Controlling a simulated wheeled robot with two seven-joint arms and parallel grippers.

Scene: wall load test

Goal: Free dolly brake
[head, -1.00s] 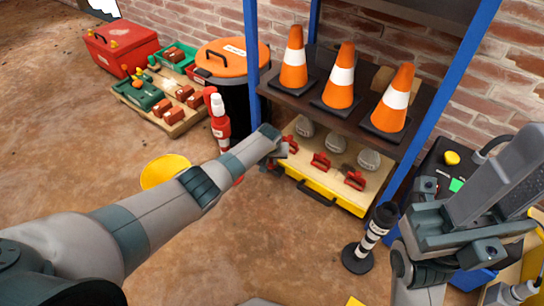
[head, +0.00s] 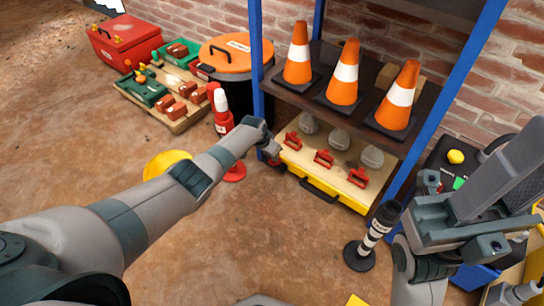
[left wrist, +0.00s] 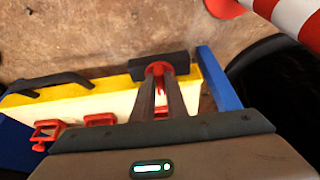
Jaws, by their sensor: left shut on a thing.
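The low yellow-edged dolly (head: 330,197) with a black front handle stands under the shelf rack, and its front left corner shows in the left wrist view (left wrist: 105,72). A small red part (left wrist: 157,69), which looks like the brake, sits against a black block (left wrist: 178,60) at that corner. My left gripper (left wrist: 160,80) reaches down to it from above and is shut on the red part. The fingertips partly cover it. In the head view my left gripper (head: 272,154) is at the same corner. My right gripper (head: 495,185) is raised at the right, and its jaw gap is unclear.
Red clamps (head: 324,158) and grey weights (head: 339,139) are on the dolly. Blue rack posts (head: 256,60) and traffic cones (head: 343,72) are close above. A red-white post (head: 222,108) stands left, and a black-white post (head: 372,235) right. The middle floor is clear.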

